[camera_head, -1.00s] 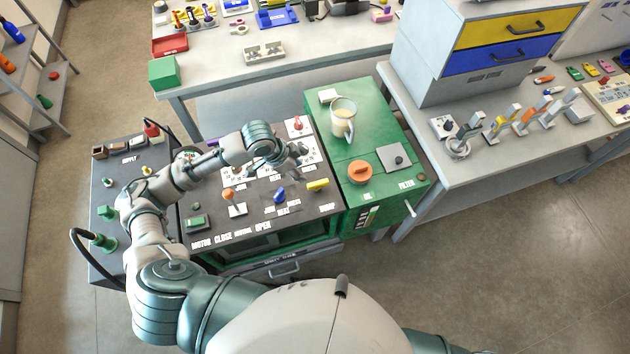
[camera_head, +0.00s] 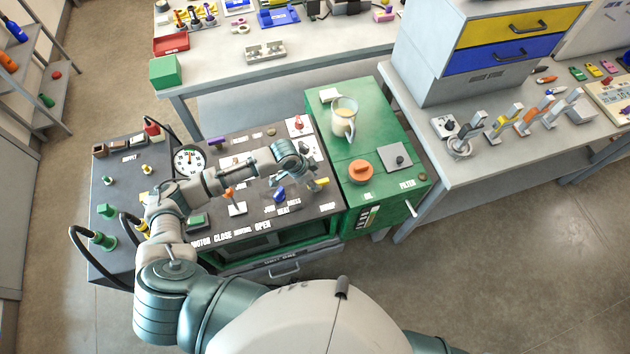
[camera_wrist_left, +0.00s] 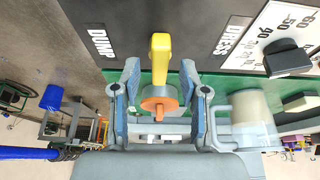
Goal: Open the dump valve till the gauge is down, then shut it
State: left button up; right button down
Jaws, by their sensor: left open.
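The dump valve's yellow handle (camera_head: 322,183) stands near the right edge of the dark panel, by the DUMP label. In the left wrist view the yellow handle (camera_wrist_left: 160,52) reaches down toward the gap between my fingers. My left gripper (camera_head: 308,187) is open at the handle; in the wrist view its fingers (camera_wrist_left: 160,80) stand on either side, with visible gaps. The round white gauge (camera_head: 189,161) shows at the panel's left; its needle is too small to read. My right gripper is out of view.
A blue knob (camera_head: 279,195) and an orange-handled lever (camera_head: 230,194) are left of the gripper. The green cabinet (camera_head: 325,112) to the right bears a jug (camera_head: 343,118) and an orange cap (camera_head: 361,171). Black hoses curve at the left.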

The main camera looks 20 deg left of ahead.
pick_arm(q)
jog(key=shift+w+d+f, duration=0.2)
jog(key=shift+d+f, duration=0.05)
jog(key=shift+f, duration=0.55)
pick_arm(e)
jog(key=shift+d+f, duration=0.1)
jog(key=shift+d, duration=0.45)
pick_arm(q)
jog(key=shift+a, duration=0.15)
grip_shut()
